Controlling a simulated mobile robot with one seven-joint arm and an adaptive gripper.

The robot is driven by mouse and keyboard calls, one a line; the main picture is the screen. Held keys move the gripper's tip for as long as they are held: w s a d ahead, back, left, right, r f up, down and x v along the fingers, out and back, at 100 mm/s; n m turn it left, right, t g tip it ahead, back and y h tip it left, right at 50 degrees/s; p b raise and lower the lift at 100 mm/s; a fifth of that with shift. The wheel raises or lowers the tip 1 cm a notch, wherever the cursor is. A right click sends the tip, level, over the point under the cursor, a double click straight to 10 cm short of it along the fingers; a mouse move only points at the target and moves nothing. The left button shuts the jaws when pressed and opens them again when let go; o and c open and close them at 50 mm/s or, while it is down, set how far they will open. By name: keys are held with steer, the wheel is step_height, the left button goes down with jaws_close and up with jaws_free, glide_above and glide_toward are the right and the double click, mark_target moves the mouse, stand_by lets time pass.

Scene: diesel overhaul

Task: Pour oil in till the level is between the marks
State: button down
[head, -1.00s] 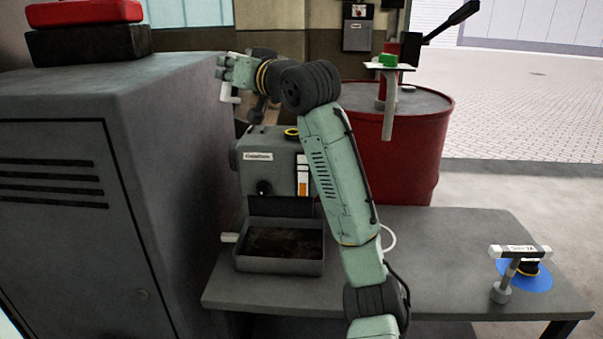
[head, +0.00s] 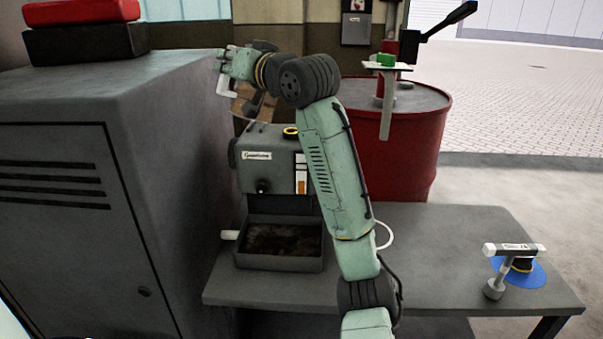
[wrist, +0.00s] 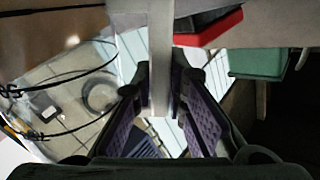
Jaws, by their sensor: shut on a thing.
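My gripper (head: 228,66) is up above the grey crankcase box (head: 268,173). It is shut on a pale bar, the handle (head: 222,86), which also shows between the fingers (wrist: 160,75) in the wrist view. A brownish oil jug (head: 256,102) hangs tilted beside the handle, above the box, partly hidden by my wrist. A yellow-ringed filler opening (head: 290,132) is on top of the box, right of the jug. The level gauge (head: 301,174) on the box front shows orange in its lower part; its marks are too small to read. No oil stream can be made out.
A dark drip tray (head: 279,263) sits below the box on the grey bench (head: 440,245). A tall grey cabinet (head: 80,200) stands close on the left. A red drum (head: 400,150) is behind. A T-handled tool (head: 505,265) and blue disc (head: 526,275) are at right.

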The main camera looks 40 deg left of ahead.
steer(key=shift+r, duration=0.2)
steer(key=shift+d+r+m+p, duration=0.1)
steer(key=shift+r+m+p, duration=0.35)
steer(key=shift+p, duration=0.25)
steer(key=shift+f, duration=0.1)
steer(key=shift+w+m+p, duration=0.2)
steer(key=shift+m+p, duration=0.3)
steer(key=shift+m, duration=0.25)
steer(key=shift+r, duration=0.25)
steer(key=shift+w+d+m+p, duration=0.1)
steer(key=shift+w+m+p, duration=0.2)
steer(key=shift+m+p, duration=0.2)
steer(key=shift+r, duration=0.15)
